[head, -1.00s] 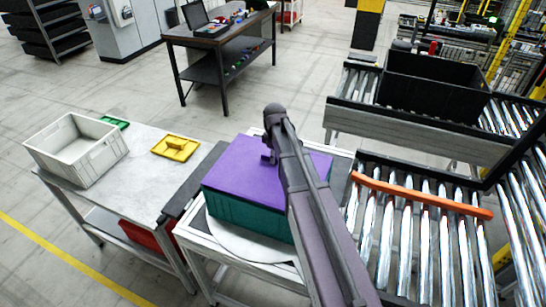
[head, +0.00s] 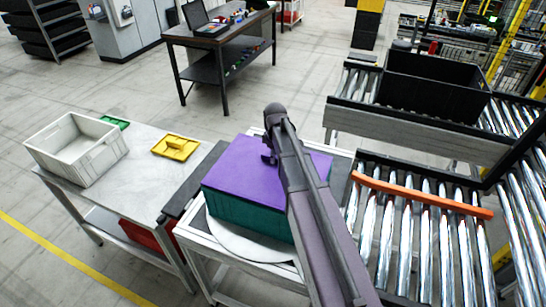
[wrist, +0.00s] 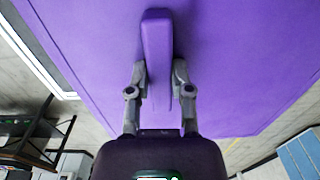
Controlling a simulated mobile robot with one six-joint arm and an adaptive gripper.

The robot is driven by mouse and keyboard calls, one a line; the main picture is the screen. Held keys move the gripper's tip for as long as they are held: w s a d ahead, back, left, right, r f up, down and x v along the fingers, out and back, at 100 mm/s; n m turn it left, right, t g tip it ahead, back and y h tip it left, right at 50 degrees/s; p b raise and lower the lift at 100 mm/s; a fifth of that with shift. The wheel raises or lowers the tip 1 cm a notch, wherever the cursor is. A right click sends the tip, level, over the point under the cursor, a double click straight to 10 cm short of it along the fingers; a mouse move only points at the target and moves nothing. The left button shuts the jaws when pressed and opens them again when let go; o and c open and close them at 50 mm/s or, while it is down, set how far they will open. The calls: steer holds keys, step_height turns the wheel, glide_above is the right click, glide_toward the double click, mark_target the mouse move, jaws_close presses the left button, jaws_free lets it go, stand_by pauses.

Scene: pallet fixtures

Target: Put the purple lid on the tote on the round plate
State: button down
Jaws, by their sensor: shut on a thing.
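The purple lid (head: 242,170) lies over the top of the teal tote (head: 246,216) and looks level and roughly lined up with it. Whether it is fully seated cannot be told. The tote stands on the round grey plate (head: 222,235), on a white-framed stand. My gripper (head: 268,158) is over the middle of the lid. In the wrist view, my gripper's fingers (wrist: 158,78) are shut on the lid's raised purple handle (wrist: 157,45). My arm hides the right part of the lid and tote.
On the left, a table (head: 140,160) holds a grey crate (head: 88,160), a yellow lid (head: 176,147) and a green piece (head: 115,122). On the right, a roller conveyor (head: 425,240) has an orange bar (head: 420,194) across it. A black bin (head: 432,86) stands behind.

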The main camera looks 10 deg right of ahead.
steer(key=shift+f+b, duration=0.7)
steer(key=shift+f, duration=0.05)
stand_by(0.8)
steer(key=shift+c, duration=2.2)
jaws_free()
steer(key=shift+s+r, duration=0.1)
